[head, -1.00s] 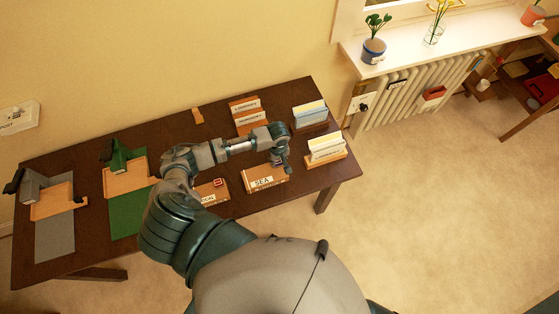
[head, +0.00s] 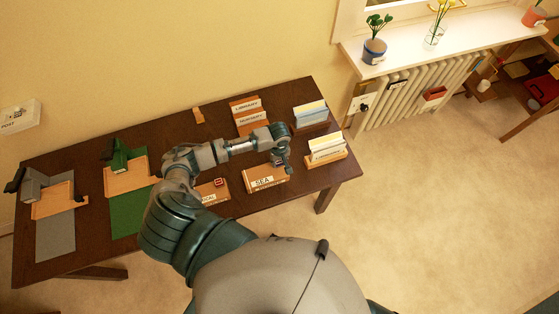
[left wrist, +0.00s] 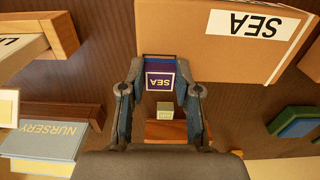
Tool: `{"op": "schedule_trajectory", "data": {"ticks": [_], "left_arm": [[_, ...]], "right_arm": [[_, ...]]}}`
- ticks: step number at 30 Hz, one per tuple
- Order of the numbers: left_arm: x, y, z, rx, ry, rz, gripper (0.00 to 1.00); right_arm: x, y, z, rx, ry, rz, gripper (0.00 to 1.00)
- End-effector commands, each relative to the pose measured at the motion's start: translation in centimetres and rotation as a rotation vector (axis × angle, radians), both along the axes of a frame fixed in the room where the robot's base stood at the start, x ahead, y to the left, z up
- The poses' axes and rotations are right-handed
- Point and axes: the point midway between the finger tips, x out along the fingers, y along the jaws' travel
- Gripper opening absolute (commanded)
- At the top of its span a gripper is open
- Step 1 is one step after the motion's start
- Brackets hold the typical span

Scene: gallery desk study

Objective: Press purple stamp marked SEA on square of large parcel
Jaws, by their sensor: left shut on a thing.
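The purple stamp marked SEA (left wrist: 160,80) is between the fingers of my left gripper (left wrist: 160,95), which is shut on it. In the head view my left gripper (head: 284,164) is at the right end of the large brown parcel (head: 264,182) with the white SEA label. The parcel also shows in the left wrist view (left wrist: 200,50), beyond the stamp. I cannot tell whether the stamp touches the parcel. My right gripper is out of view.
A smaller parcel (head: 218,188) with a red square mark lies left of the large one. Wooden card holders stand behind (head: 250,118) and to the right (head: 326,152). A green stand (head: 120,158) and a grey stand (head: 32,186) are at the left on the dark desk (head: 85,160).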

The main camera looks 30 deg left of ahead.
Motion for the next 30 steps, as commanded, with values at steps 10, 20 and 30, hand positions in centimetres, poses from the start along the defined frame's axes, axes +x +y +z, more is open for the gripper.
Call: {"op": "schedule_trajectory", "data": {"ticks": [10,20,30], "left_arm": [[0.0,-0.1,0.0,0.0,0.0,0.0,0.04],[0.0,0.0,0.0,0.0,0.0,0.0,0.04],[0.0,0.0,-0.1,-0.001,0.001,0.001,0.04]], "right_arm": [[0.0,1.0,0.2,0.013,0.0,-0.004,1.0],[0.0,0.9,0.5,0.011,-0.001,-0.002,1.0],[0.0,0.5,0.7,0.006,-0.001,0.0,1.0]]}}
